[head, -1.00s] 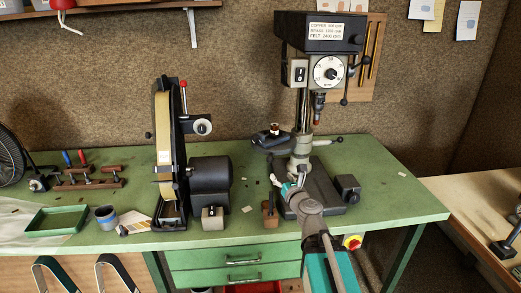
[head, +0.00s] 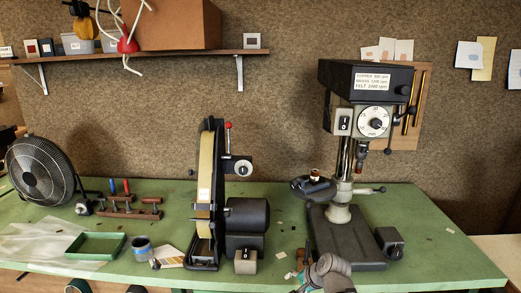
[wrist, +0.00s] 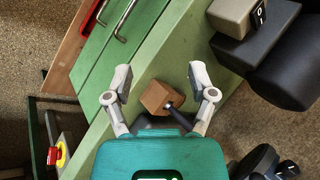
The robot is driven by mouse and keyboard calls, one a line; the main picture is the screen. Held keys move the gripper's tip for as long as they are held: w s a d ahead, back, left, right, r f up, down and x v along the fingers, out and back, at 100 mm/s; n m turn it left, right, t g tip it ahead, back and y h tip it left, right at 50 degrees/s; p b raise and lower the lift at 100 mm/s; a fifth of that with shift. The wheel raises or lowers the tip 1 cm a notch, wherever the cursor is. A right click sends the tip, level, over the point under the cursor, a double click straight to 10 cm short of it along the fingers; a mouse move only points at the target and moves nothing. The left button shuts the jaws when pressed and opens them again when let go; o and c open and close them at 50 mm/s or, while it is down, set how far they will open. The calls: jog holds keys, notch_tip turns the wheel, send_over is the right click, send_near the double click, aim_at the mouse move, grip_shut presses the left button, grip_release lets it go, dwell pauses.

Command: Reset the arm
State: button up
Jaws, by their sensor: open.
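My gripper (wrist: 160,78) is open in the wrist view, its two grey fingers wide apart with nothing held between them. A brown wooden block with a dark rod (wrist: 158,97) shows between and below the fingers, near the bench's front edge; I cannot tell its exact distance from them. In the head view my arm reaches in at the bottom, right of centre, in front of the drill press (head: 366,100). My fingertips are hard to make out there.
The green bench (head: 290,215) carries a belt grinder (head: 205,195), a green tray (head: 95,246), a blue-banded cup (head: 141,247) and a fan (head: 40,170). A shelf (head: 140,54) hangs above. A red stop button (wrist: 55,157) is on the bench front.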

jog(key=s+d+f+n+g+h, duration=0.3)
jog(key=s+d+n+g+h, duration=0.2)
jog(key=s+n, duration=0.3)
jog(key=shift+d+f, duration=0.4)
jog(key=shift+d, duration=0.25)
dwell(1.9)
